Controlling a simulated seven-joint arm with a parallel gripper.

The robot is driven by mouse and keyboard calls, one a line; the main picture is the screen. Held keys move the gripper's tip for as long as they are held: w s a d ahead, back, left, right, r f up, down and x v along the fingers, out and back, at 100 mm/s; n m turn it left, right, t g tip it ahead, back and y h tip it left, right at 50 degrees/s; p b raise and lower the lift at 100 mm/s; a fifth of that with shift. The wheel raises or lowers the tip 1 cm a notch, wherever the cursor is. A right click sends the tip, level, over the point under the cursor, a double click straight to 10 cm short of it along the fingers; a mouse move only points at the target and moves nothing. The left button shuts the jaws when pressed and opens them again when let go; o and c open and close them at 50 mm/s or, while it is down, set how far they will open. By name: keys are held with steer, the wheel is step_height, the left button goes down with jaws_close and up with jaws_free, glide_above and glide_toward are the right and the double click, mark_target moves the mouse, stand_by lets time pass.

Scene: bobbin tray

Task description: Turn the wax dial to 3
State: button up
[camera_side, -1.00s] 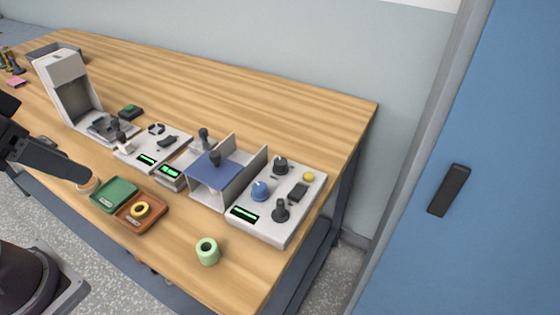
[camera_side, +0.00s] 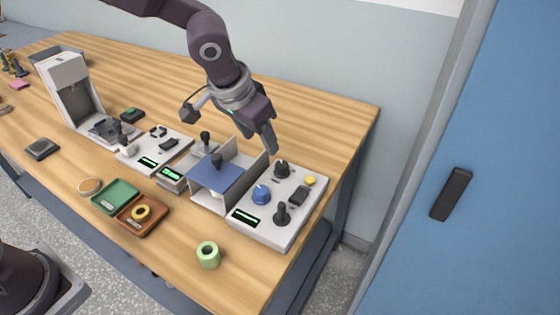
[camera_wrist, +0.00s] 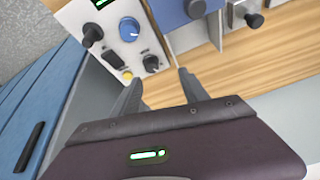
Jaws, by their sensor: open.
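A white control panel (camera_side: 262,231) stands at the table's right end. It carries a blue knob (camera_side: 261,194), a black knob at the back (camera_side: 282,169) and a black knob at the front (camera_side: 281,213). No label is readable, so I cannot tell which one is the wax dial. My gripper (camera_side: 270,143) is above and just behind the panel's back edge, apart from the knobs. In the wrist view my open gripper (camera_wrist: 159,80) is empty, with the back black knob (camera_wrist: 151,63) just beyond the fingertips. The blue knob (camera_wrist: 129,28) is farther out.
The panel also has a yellow button (camera_side: 309,180), a dark switch (camera_side: 298,193) and a lit green display (camera_side: 246,218). A divided stand with a blue plate (camera_side: 229,180) adjoins its left side. A green spool (camera_side: 208,255) stands in front. The table behind is clear.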

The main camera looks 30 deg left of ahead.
mark_target(281, 164)
steer(key=shift+h, duration=0.3)
steer(key=x, duration=0.3)
steer(key=d+x, duration=0.1)
steer(key=x, duration=0.6)
steer(key=shift+w+d+f, duration=0.1)
steer(key=shift+w+d, duration=0.2)
steer(key=shift+d, duration=0.1)
jaws_close()
